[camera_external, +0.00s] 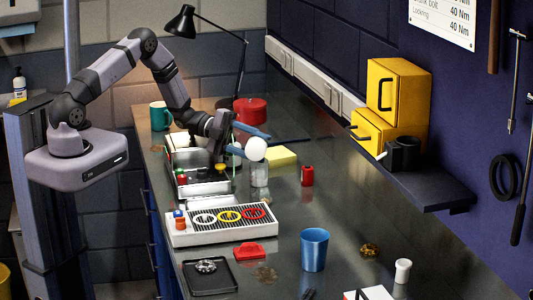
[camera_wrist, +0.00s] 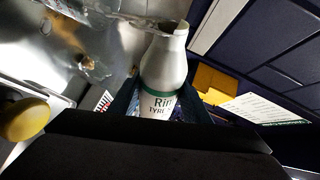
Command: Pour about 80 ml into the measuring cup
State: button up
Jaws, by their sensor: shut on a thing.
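My gripper (camera_external: 250,142) is shut on a pale bottle (camera_external: 256,149) and holds it tilted above the bench. In the wrist view the bottle (camera_wrist: 165,70) has a green band and a partly visible label, and its open neck points to the top of the picture. The clear measuring cup (camera_external: 259,175) stands on the bench just below the bottle in the external view. A clear rim, probably the cup's (camera_wrist: 140,18), shows beside the bottle's neck in the wrist view. I cannot make out a liquid stream or the level in the cup.
A metal tray (camera_external: 205,188) with small items lies left of the cup. A drip rack (camera_external: 222,227), red piece (camera_external: 249,252) and blue cup (camera_external: 314,249) stand nearer. Bench right of the red can is clear.

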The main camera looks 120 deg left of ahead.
notch_tip(320, 180, down, 2)
jog(key=m+b, duration=0.1)
jog(key=b, duration=0.1)
jog(key=shift+w+d+m+g+b, duration=0.1)
jog(key=shift+d+m+g+b, duration=0.05)
jog(key=shift+m+g+b, duration=0.2)
jog(key=shift+r+m+g+y, duration=0.25)
jog(key=shift+r+m+y, duration=0.1)
jog(key=shift+y, duration=0.05)
jog(key=shift+d+r, duration=0.1)
jog(key=shift+r, duration=0.05)
jog(key=shift+w+f+m+g+b, duration=0.1)
jog(key=shift+f+m+g+b, duration=0.2)
jog(key=shift+f+m+b, duration=0.25)
jog(key=shift+w+d+f+m+y+b, duration=0.15)
jog(key=shift+d+m+y+b, duration=0.25)
jog(key=shift+b, duration=0.55)
jog(key=shift+a+g, duration=0.15)
jog(key=shift+g, duration=0.15)
jog(key=shift+m+y, duration=0.35)
jog(key=shift+y, duration=0.05)
